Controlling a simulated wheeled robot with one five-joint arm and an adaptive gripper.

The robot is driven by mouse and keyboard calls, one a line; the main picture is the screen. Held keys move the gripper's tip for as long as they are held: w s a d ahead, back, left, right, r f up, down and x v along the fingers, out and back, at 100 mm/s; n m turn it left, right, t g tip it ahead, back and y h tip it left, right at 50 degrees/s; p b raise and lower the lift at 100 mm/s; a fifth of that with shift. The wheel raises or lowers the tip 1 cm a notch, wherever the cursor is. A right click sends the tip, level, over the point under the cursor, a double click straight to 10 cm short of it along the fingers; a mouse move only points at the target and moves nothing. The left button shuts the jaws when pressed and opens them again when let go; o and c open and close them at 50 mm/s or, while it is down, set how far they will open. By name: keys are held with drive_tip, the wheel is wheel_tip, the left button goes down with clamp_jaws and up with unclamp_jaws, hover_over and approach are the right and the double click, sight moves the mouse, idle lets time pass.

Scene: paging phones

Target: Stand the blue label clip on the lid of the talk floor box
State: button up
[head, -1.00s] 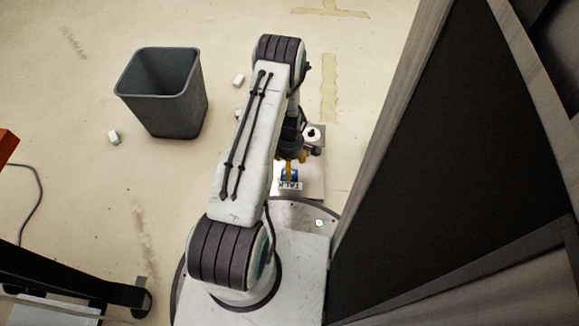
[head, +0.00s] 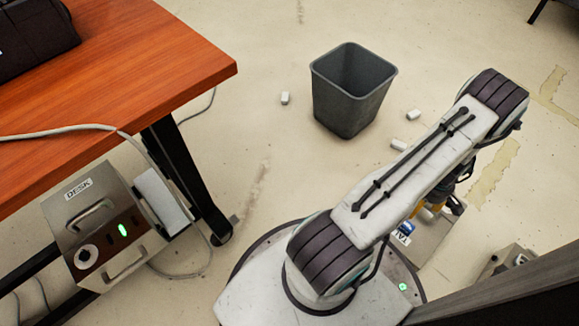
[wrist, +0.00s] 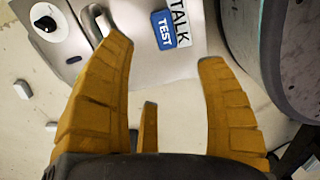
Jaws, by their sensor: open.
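The talk floor box lid (wrist: 205,68) is a grey metal plate with a white TALK label, a bar handle and a white round part with a black centre. In the head view the box (head: 432,240) is low beside my base, partly covered by my arm. The blue label clip (wrist: 164,30), marked TEST, is on the lid against the TALK label; it also shows in the head view (head: 407,227). I cannot tell whether it stands or lies flat. My gripper (wrist: 177,68) is open, its orange fingers apart and empty, with the clip beyond the fingertips.
A dark grey bin (head: 352,92) stands on the floor with several small white blocks around it. A wooden desk (head: 150,65) is at left, with a DESK box (head: 100,225) below. A dark panel (head: 520,300) edges the lower right. Another grey box (head: 505,260) is near it.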

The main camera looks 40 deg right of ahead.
drive_tip(key=w+a+r, duration=0.2)
drive_tip(key=w+r, duration=1)
drive_tip(key=w, duration=0.3)
drive_tip(key=w+a+r+h, duration=0.1)
drive_tip(key=w+a+r, duration=0.9)
drive_tip(key=w+a+r+t, duration=0.1)
drive_tip(key=a+r, duration=0.4)
drive_tip(key=a, duration=0.4)
drive_tip(key=w+a+r, duration=0.2)
drive_tip(key=a+r, duration=0.2)
drive_tip(key=a, duration=0.4)
drive_tip(key=s+a+r, duration=0.2)
drive_tip(key=s+a, duration=0.2)
drive_tip(key=a, duration=0.2)
drive_tip(key=s+a+r+t, duration=0.1)
drive_tip(key=s+a+r, duration=0.1)
drive_tip(key=s+a, duration=0.2)
drive_tip(key=shift+a+m+y, duration=0.4)
drive_tip(key=shift+a, duration=0.75)
drive_tip(key=shift+w+r, duration=0.1)
